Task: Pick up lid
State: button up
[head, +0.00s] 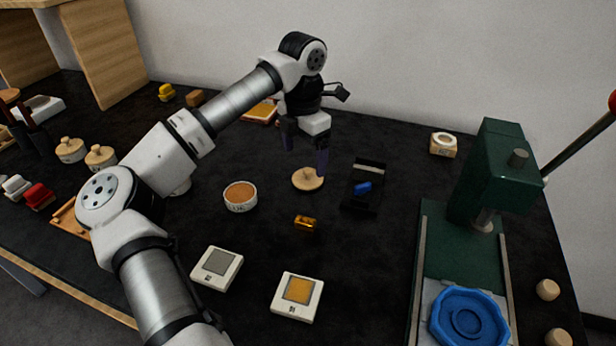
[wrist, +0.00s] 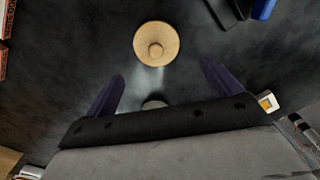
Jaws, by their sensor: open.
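The lid (head: 308,180) is a round, pale wooden disc with a small knob on top. It lies flat on the dark table, knob up. In the wrist view the lid (wrist: 157,44) shows whole, ahead of the fingers. My gripper (head: 305,160) is above the table near the lid, pointing down, with its dark fingers spread apart and nothing between them. The right finger overlaps the lid's edge in the head view; I cannot tell whether they touch. In the wrist view my gripper (wrist: 162,85) is open, with the lid beyond the fingertips.
An open round pot (head: 240,197) stands left of the lid. A black holder (head: 364,186) with a blue piece is to the right. An amber block (head: 305,223) lies in front. A green press (head: 490,190) stands at right. Two lidded pots (head: 100,158) are far left.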

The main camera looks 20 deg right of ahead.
aim_at(306, 171)
jog(key=shift+w+d+f+p, duration=0.1)
jog(key=shift+f+p, duration=0.2)
jog(key=shift+f, duration=0.75)
jog(key=shift+w+d+f+p, duration=0.15)
jog(key=shift+f+p, duration=0.15)
jog(key=shift+f, duration=0.7)
jog(key=shift+w+d+f+p, duration=0.1)
jog(key=shift+f+p, duration=0.2)
jog(key=shift+f, duration=0.75)
jog(key=shift+s, duration=0.1)
jog(key=c, duration=1.1)
jog(key=shift+o, duration=0.2)
jog(key=shift+r, duration=0.15)
